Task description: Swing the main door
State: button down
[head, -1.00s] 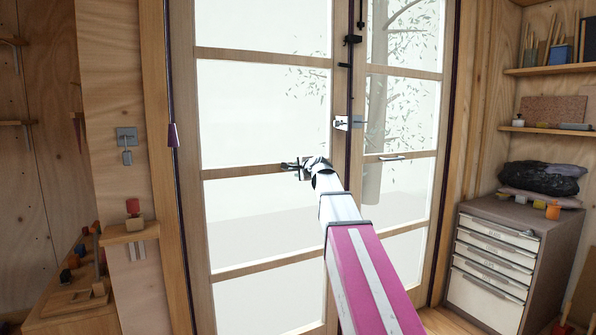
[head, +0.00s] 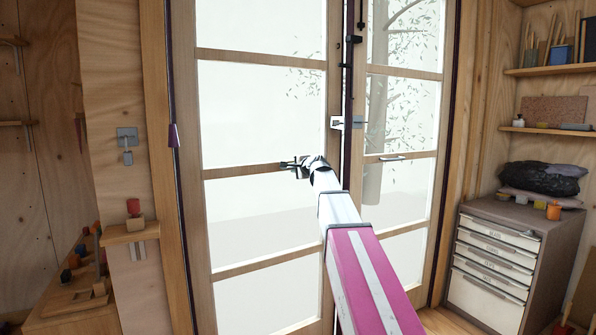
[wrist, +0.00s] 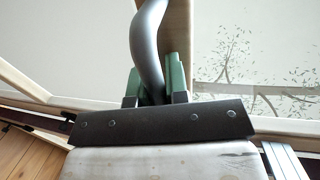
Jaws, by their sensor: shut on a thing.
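The main door has two glazed wooden leaves. In the head view, the left leaf (head: 240,171) stands slightly ajar, with a narrow dark gap along its right edge, next to the right leaf (head: 400,72). My gripper (head: 290,164) is at the middle rail of the left leaf, near its right side. In the wrist view, the green fingers of my gripper (wrist: 159,84) are shut around a dark grey curved handle (wrist: 149,38). The lower end of the handle is hidden behind the gripper's dark plate.
A metal latch piece (head: 350,122) sits at the meeting edge of the leaves. A drawer cabinet (head: 495,262) stands at the right, below shelves (head: 545,70). A small shelf (head: 130,233) and a workbench (head: 75,300) are at the left.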

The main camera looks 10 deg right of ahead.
jog(key=w+a+n+g+y, duration=0.3)
jog(key=w+a, duration=0.5)
jog(key=w, duration=0.5)
jog(key=w+a+n+g+y, duration=0.3)
jog(key=w+a, duration=0.4)
jog(key=w, duration=0.5)
jog(key=shift+w+a+n+y, duration=0.35)
jog(key=shift+n+y, duration=0.25)
jog(key=shift+y, duration=0.2)
jog(key=shift+a, duration=0.1)
jog(key=c, duration=1.1)
grip_release()
jog(key=shift+w+a+r, duration=0.1)
jog(key=v, duration=1.1)
